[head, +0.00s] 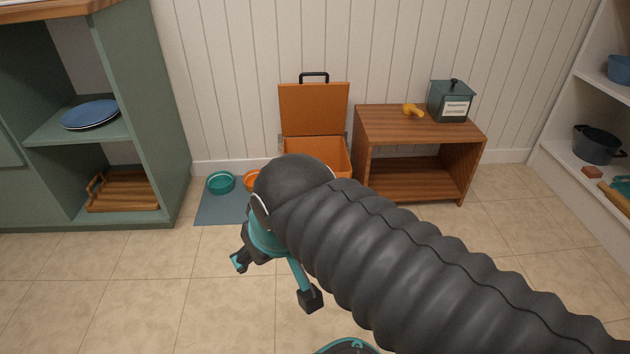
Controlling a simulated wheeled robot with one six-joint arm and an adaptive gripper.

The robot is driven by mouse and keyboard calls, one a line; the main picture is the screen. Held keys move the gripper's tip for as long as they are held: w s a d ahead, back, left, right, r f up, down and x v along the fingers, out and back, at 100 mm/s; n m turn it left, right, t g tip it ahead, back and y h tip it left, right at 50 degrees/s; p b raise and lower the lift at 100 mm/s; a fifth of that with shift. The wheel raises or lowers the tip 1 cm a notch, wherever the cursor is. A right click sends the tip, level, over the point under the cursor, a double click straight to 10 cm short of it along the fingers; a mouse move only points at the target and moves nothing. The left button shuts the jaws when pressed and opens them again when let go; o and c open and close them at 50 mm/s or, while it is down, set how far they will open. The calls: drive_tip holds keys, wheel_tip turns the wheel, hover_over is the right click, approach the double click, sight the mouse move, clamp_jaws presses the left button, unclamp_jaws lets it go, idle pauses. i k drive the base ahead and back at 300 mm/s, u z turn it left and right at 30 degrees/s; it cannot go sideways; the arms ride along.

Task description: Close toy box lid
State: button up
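The orange toy box (330,150) stands on the floor against the white panelled wall. Its orange lid (314,108) is raised upright, leaning back toward the wall, with a black handle (314,75) at its top edge. The box's lower front is hidden behind my arm. My gripper (274,279) is in front of the box and lower in the picture, apart from the lid. Its two dark-tipped fingers are spread wide, and nothing shows between them.
A wooden side table (420,130) holding a dark green canister (451,101) and a yellow object (413,110) stands right of the box. A teal bowl (220,183) and an orange bowl (251,180) sit on a grey mat (218,211) at left. Green shelving (150,110) stands further left. The tiled floor in front is clear.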

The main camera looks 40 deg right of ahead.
sight(306, 109)
drive_tip(key=u, duration=0.05)
drive_tip(key=k, duration=0.6)
drive_tip(key=z, duration=0.55)
drive_tip(key=i, duration=1.05)
drive_tip(key=z, duration=0.2)
